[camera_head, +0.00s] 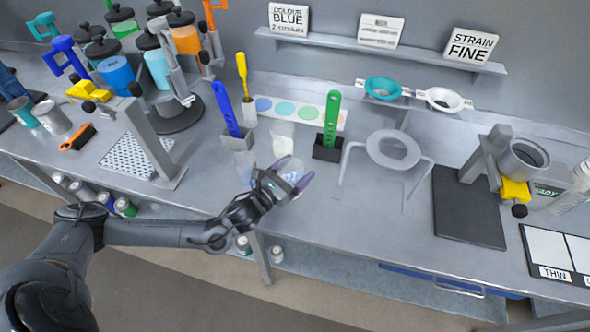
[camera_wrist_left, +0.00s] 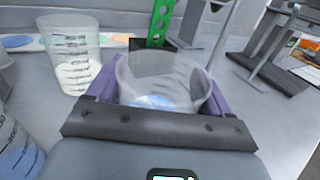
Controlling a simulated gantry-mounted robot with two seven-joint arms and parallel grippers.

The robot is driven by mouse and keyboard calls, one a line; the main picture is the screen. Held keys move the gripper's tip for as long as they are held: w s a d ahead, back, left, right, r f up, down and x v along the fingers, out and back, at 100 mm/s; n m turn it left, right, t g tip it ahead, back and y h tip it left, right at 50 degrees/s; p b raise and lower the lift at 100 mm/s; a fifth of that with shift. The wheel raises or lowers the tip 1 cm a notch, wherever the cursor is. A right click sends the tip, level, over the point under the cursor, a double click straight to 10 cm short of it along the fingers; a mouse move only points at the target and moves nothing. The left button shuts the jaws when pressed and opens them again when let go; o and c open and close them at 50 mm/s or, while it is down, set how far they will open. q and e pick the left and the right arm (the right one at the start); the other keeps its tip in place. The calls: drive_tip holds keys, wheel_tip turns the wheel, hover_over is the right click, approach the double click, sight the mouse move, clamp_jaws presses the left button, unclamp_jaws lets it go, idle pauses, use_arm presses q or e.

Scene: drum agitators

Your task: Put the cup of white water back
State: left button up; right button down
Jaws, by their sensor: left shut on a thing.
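My left gripper (camera_head: 290,178) is shut on a clear cup (camera_head: 291,172) over the front part of the bench. In the left wrist view this cup (camera_wrist_left: 160,80) sits upright between my purple fingers, with something pale blue and whitish low in it. Another clear cup (camera_head: 283,138) with white contents stands on the bench just behind my gripper. It also shows in the left wrist view (camera_wrist_left: 76,68), left of the held cup and apart from it. Whether the held cup touches the bench, I cannot tell. My right gripper is not in view.
A green-handled tool (camera_head: 332,118) stands in a black holder behind the held cup. A ring stand (camera_head: 392,150) is to the right. A clear container with blue contents (camera_wrist_left: 14,150) is at the wrist view's left edge. The bench front between ring stand and gripper is clear.

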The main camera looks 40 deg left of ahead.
use_arm(q)
drive_tip(key=o, duration=1.2)
drive_tip(key=shift+f, duration=0.1)
drive_tip(key=shift+r, duration=0.2)
drive_tip(key=s, duration=0.8)
drive_tip(key=s+p, duration=0.1)
drive_tip(key=s, duration=0.3)
drive_tip(key=shift+a, duration=0.3)
